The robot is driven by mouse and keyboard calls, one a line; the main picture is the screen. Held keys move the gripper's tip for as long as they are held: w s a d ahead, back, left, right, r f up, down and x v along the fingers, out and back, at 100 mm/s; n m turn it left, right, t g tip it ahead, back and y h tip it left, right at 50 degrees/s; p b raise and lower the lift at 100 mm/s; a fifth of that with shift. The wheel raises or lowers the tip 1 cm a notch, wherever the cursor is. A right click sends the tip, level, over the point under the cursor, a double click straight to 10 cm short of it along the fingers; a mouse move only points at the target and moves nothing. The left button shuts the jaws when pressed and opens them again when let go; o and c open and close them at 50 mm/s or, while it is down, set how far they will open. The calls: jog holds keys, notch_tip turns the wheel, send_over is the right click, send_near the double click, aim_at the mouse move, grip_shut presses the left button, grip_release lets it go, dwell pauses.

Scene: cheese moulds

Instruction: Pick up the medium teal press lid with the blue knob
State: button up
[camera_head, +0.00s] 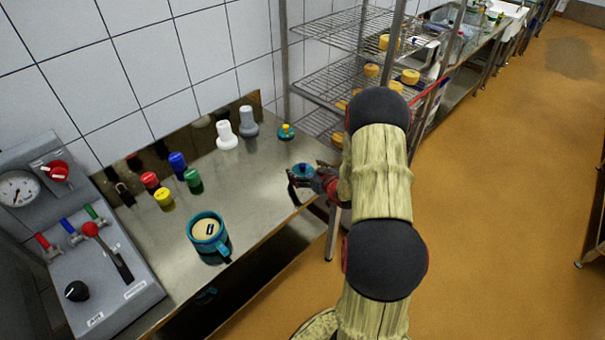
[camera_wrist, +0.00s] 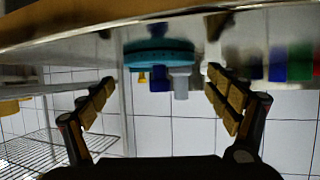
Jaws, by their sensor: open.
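The teal press lid with the blue knob (camera_head: 301,170) lies on the steel counter near its front right edge, partly hidden by my gripper (camera_head: 316,180). The wrist view is upside down and shows the teal disc (camera_wrist: 158,53) against the counter with its blue knob (camera_wrist: 159,84) pointing away from it. My gripper (camera_wrist: 160,82) is open and empty. Its fingers stand to either side of the lid, with visible gaps. A smaller teal lid with a yellow knob (camera_head: 286,131) lies farther back; its yellow knob shows behind the blue one in the wrist view (camera_wrist: 142,77).
A white (camera_head: 226,136) and a grey knobbed piece (camera_head: 248,122) stand at the back. Red, blue, green and yellow cylinders (camera_head: 164,199) stand left. A teal mould cup (camera_head: 206,238) is at the front. A control panel (camera_head: 80,240) and wire rack (camera_head: 330,80) flank the counter.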

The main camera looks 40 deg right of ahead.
jog(key=shift+x, duration=0.9)
jog(key=shift+c, duration=0.5)
jog(key=c, duration=1.8)
jog(key=shift+r, duration=0.15)
jog(key=shift+r, duration=0.65)
jog(key=s+a+r+p, duration=0.1)
jog(key=r, duration=0.1)
jog(key=s+a+r, duration=0.1)
jog(key=r, duration=0.2)
jog(key=s+a+r+p, duration=0.1)
jog(key=r, duration=0.1)
jog(key=shift+s+r+p, duration=0.35)
jog(key=shift+c, duration=0.2)
jog(key=s+a+r+p, duration=0.1)
jog(key=s+a+r, duration=0.3)
jog(key=s+a, duration=0.2)
jog(key=shift+s+a, duration=0.15)
jog(key=shift+s, duration=0.3)
